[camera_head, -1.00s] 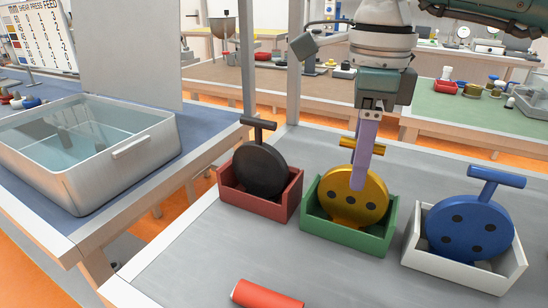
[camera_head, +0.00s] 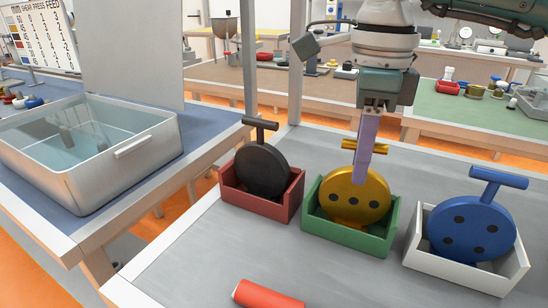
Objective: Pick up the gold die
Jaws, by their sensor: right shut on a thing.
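The gold die (camera_head: 357,201) is a round disc with dark holes and a short crossbar handle on top. It stands upright in a green open box (camera_head: 345,236) on the grey table. My right gripper (camera_head: 362,160) comes down from above, its purple finger in front of the gold die's handle. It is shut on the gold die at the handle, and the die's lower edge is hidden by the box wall. My left gripper is not in view.
A black die (camera_head: 262,170) sits in a red box (camera_head: 260,203) to the left, and a blue die (camera_head: 470,230) in a white box (camera_head: 460,275) to the right. A red cylinder (camera_head: 268,296) lies in front. A metal basin (camera_head: 125,175) stands on the left bench.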

